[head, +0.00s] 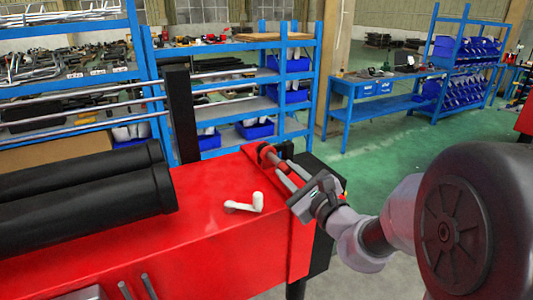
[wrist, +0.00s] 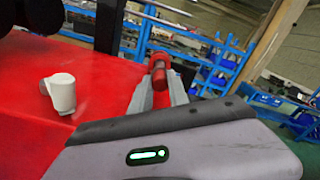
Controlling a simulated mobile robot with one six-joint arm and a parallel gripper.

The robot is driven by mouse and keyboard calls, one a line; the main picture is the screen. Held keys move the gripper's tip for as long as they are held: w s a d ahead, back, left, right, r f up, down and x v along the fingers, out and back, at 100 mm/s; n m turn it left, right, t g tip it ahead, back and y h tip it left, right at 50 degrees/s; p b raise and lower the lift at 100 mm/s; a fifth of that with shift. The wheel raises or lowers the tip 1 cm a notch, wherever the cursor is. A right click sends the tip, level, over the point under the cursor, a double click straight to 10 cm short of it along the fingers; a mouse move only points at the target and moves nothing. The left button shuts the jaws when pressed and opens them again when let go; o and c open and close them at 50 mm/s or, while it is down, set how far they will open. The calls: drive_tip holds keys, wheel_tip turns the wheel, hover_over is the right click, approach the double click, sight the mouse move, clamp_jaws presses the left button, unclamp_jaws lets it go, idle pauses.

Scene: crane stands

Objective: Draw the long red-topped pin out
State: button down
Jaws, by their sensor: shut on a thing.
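The red-topped pin (head: 265,151) is at the right end of the red machine top. Its red head also shows in the wrist view (wrist: 159,74), between the tips of my two grey fingers. My gripper (head: 277,165) reaches in from the right and is shut on the pin; the fingers also show in the wrist view (wrist: 160,88). The pin's lower part is hidden, and I cannot tell how much of it is in its hole.
A white handle-like part (head: 245,204) lies on the red machine top (head: 205,225), left of my gripper.

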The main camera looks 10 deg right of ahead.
drive_tip(key=shift+b+v, duration=0.35)
drive_tip(key=shift+v, duration=1.75)
